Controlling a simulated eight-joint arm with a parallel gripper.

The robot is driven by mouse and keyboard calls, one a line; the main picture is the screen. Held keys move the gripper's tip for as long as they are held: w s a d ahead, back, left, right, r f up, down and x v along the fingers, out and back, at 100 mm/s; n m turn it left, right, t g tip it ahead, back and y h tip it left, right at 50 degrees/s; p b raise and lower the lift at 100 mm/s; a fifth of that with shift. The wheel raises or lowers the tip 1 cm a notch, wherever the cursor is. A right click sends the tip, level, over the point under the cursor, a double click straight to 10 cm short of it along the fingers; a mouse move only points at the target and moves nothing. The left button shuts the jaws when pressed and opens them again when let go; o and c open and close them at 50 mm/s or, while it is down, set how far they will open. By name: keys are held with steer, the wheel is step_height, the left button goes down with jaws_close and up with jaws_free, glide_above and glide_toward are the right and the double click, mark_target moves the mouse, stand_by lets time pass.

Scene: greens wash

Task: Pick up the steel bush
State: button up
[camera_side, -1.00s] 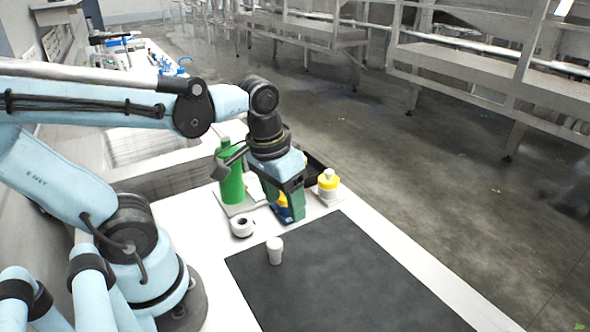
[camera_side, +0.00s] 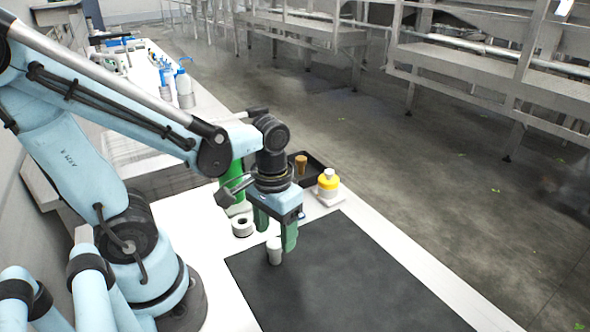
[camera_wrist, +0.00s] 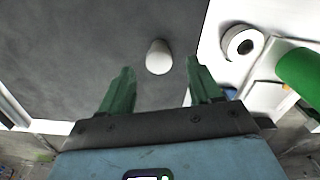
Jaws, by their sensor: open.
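The steel bush appears to be the small pale grey cylinder (camera_side: 274,256) standing upright on the dark mat (camera_side: 340,285), near its back left corner. It also shows in the wrist view (camera_wrist: 158,58), just beyond my fingertips and roughly centred between them. My gripper (camera_side: 275,240) points down over the bush, with green fingers apart and nothing between them. In the wrist view my gripper (camera_wrist: 159,72) shows both fingers spread wider than the bush. In the side view the right finger partly overlaps the bush's top edge; I cannot tell whether they touch.
A white ring-shaped roll (camera_side: 242,228) lies left of the mat. A dark tray (camera_side: 318,166) lies further back. The rest of the mat is clear.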

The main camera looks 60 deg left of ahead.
mark_target(275, 242)
steer(key=shift+s+f, duration=0.2)
steer(key=shift+f, duration=2.5)
steer(key=c, duration=1.1)
steer(key=shift+c, duration=0.2)
steer(key=shift+r, duration=0.2)
